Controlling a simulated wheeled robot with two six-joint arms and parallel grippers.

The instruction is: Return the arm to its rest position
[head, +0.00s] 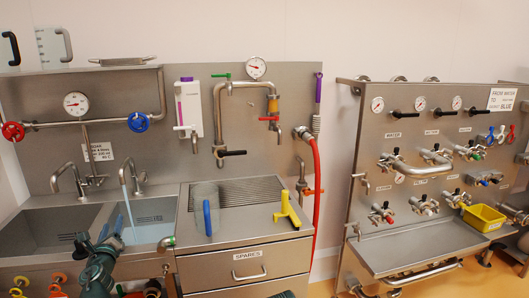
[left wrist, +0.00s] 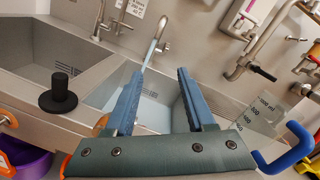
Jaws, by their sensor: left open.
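My left gripper (head: 106,231) is at the lower left of the head view, over the front of the right sink basin (head: 150,232). In the left wrist view its two blue-grey fingers (left wrist: 158,100) are apart, with nothing between them. A tap (head: 127,170) runs a stream of water into that basin, beyond the fingertips. My right gripper does not show.
A clear measuring jug with a blue handle (head: 207,217) stands on the drainboard right of the sink, near a yellow-handled tool (head: 288,210). A black knobbed plug (left wrist: 59,98) sits by the left basin. A valve panel (head: 430,150) stands at right.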

